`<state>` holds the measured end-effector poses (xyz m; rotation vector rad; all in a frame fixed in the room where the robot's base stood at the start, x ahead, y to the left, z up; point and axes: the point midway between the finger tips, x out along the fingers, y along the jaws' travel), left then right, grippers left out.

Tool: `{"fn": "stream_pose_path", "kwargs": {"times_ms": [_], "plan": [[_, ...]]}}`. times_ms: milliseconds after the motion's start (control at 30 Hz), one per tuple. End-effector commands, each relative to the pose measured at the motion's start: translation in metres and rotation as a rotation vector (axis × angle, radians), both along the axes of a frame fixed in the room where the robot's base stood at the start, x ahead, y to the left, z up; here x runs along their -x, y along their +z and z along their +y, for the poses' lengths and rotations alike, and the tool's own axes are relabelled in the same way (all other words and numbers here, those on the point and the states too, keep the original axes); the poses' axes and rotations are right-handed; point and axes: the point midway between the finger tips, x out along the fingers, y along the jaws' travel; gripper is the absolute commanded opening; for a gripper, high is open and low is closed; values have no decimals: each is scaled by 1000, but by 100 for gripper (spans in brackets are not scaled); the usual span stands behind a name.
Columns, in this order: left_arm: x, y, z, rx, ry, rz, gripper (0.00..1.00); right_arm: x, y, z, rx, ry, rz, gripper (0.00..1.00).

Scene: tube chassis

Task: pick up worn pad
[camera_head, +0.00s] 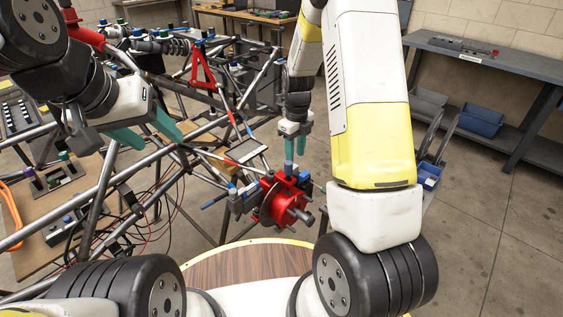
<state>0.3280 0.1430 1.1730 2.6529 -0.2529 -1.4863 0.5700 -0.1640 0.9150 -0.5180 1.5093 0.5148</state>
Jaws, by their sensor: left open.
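A red hub assembly (282,204) with a grey shaft sits at the end of the tube chassis (165,150), with small blue parts around it. I cannot single out the worn pad; it may be hidden in or beside this assembly. My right gripper (295,155) points down just above the assembly, its teal fingers close together over a blue part (290,168). I cannot tell if they touch it or hold anything. My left gripper (160,142) is open, with its teal fingers apart over the chassis tubes at left, and nothing shows between them.
A round wood-topped surface (245,263) lies in front of the hub. A small tray (428,176) is right of my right arm. Cables and tubes crowd the left; the right floor is clear.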

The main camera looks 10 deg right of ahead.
Motion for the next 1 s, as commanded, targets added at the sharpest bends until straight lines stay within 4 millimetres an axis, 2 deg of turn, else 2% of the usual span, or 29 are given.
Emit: {"fn": "stream_pose_path", "kwargs": {"times_ms": [500, 800, 1000], "plan": [[0, 0, 0, 0, 0, 0, 56, 0, -66, 0, -2, 1, 3, 37], [0, 0, 0, 0, 0, 0, 56, -1, -71, 0, -2, 3, -1, 37], [0, 0, 0, 0, 0, 0, 56, -1, -71, 0, -1, 3, 0, 0]]}}
